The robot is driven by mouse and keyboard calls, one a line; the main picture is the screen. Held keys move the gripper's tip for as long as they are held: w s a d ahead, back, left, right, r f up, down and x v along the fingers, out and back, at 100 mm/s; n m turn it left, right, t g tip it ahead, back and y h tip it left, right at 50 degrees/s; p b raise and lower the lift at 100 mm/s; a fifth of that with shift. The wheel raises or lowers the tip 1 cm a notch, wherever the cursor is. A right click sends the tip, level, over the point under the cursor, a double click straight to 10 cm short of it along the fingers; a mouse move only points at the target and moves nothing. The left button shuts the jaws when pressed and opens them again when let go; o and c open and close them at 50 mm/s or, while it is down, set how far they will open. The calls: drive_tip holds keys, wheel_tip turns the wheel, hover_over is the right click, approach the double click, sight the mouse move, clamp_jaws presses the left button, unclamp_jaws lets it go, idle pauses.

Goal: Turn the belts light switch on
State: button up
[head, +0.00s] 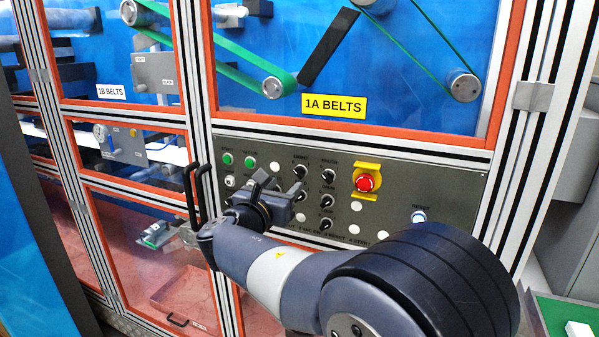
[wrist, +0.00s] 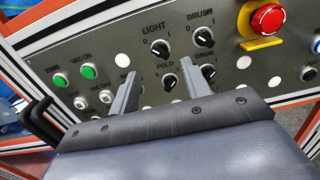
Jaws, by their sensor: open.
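The belts light switch is a black rotary knob (wrist: 160,48) under the word LIGHT on the grey control panel, in the upper middle of the wrist view. It also shows in the head view (head: 300,171), just above and right of my gripper. I cannot tell its exact setting. My gripper (wrist: 160,69) is open and empty, its fingers pointing at the panel. In the wrist view the fingertips lie on either side of the line up to the light knob, just below it, with the FOLD knob (wrist: 170,80) showing between the fingers. Nothing shows the gripper touching a knob.
The BRUSH knob (wrist: 204,36) sits right of the light knob. A red emergency stop (head: 365,183) on a yellow mount is further right. Green buttons (head: 249,162) are at the panel's left. Black door handles (head: 197,190) stand out left of my gripper.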

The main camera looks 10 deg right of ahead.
sight(298, 174)
drive_tip(key=p+x, duration=0.1)
drive_tip(key=x, duration=0.6)
drive_tip(key=shift+w+d+p, duration=0.15)
drive_tip(key=shift+d+p, duration=0.05)
drive_tip(key=shift+p, duration=0.1)
drive_tip(key=shift+c, duration=0.4)
drive_tip(key=c, duration=0.8)
drive_tip(key=shift+c, duration=0.2)
